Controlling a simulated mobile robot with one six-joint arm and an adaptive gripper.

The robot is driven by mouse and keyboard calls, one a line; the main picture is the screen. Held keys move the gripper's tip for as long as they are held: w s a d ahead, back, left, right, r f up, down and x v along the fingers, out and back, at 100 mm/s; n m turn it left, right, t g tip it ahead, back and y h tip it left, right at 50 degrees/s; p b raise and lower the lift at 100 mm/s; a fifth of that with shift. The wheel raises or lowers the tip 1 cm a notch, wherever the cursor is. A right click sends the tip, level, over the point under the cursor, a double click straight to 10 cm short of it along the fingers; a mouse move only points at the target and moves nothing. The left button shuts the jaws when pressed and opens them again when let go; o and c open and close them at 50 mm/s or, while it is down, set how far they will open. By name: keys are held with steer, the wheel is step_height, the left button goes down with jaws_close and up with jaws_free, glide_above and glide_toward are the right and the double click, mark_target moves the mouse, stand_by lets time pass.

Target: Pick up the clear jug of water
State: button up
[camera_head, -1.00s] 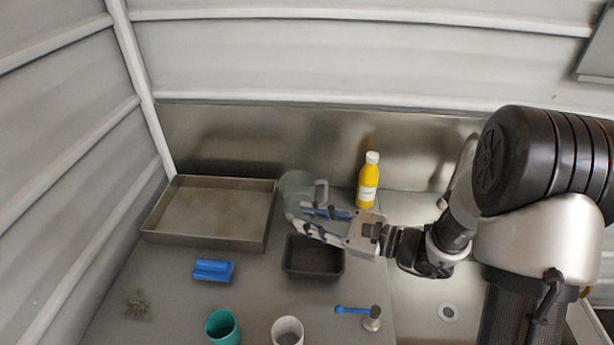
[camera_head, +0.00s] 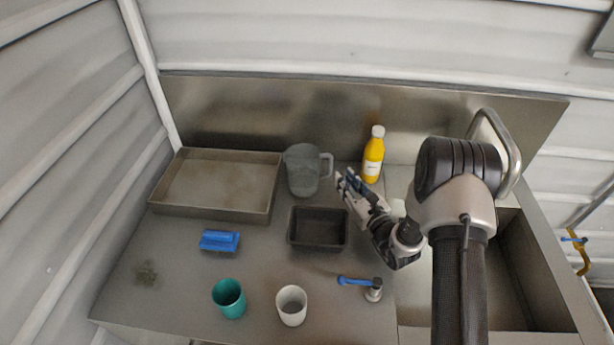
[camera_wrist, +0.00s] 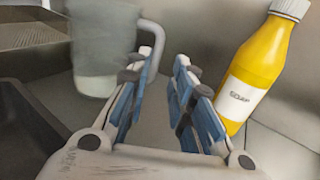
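The clear jug (camera_head: 303,172) stands upright on the counter at the back, right of the metal tray, its handle on its right side. It also shows at the upper left in the wrist view (camera_wrist: 100,50), with a pale layer at its bottom. My gripper (camera_head: 347,180) is just right of the jug's handle, in front of the soap bottle. In the wrist view its blue-padded fingers (camera_wrist: 164,75) are apart with nothing between them. The jug's handle is close to the left finger; I cannot tell whether they touch.
A yellow soap bottle (camera_head: 373,157) stands close to the right of my gripper. A dark empty bin (camera_head: 318,245) is in front of the jug, and a metal tray (camera_head: 215,213) is to its left.

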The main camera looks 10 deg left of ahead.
mark_target(332, 163)
steer(key=b+x, duration=0.2)
steer(key=x, duration=0.7)
steer(key=shift+s+a, duration=0.1)
steer(key=shift+a, duration=0.1)
jaws_close()
steer(key=shift+r, duration=0.15)
